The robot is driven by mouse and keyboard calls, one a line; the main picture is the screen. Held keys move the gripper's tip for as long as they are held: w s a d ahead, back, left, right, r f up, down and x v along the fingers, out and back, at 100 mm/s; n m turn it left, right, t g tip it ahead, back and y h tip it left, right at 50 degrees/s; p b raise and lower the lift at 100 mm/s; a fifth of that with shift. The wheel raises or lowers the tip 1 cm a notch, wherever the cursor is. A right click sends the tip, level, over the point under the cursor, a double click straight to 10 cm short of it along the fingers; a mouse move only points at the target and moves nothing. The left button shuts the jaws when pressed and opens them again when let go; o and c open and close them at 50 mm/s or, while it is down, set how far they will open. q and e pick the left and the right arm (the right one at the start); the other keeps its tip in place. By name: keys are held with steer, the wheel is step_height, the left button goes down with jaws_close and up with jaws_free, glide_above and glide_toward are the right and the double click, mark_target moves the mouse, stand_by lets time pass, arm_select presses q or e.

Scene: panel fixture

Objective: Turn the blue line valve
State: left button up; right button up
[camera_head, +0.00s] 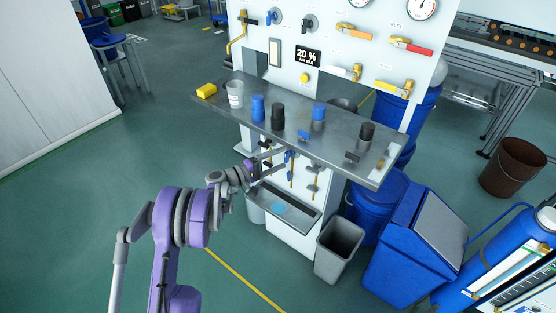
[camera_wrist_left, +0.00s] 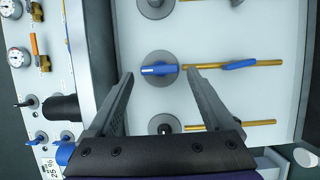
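The blue line valve (camera_wrist_left: 160,70) has a blue bar handle on a round grey disc, fixed to the white panel with a yellow pipe running from it. In the head view it is small and partly hidden, near a blue spot (camera_head: 289,156) below the shelf. My left gripper (camera_wrist_left: 159,78) is open, with one finger on each side of the blue handle in the wrist view. Whether the fingers touch it cannot be told. In the head view my left gripper (camera_head: 272,158) reaches under the shelf. My right gripper is not in view.
A tray (camera_head: 283,205) juts out below. A grey bin (camera_head: 338,250) stands right. Other valve discs (camera_wrist_left: 166,124) sit close by. Floor left is clear.

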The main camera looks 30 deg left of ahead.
arm_select(q)
steer(key=shift+s+a, duration=0.1)
steer(key=p+v, duration=0.1)
steer(key=v, duration=0.9)
steer(key=shift+s, duration=0.25)
steer(key=shift+a, duration=0.1)
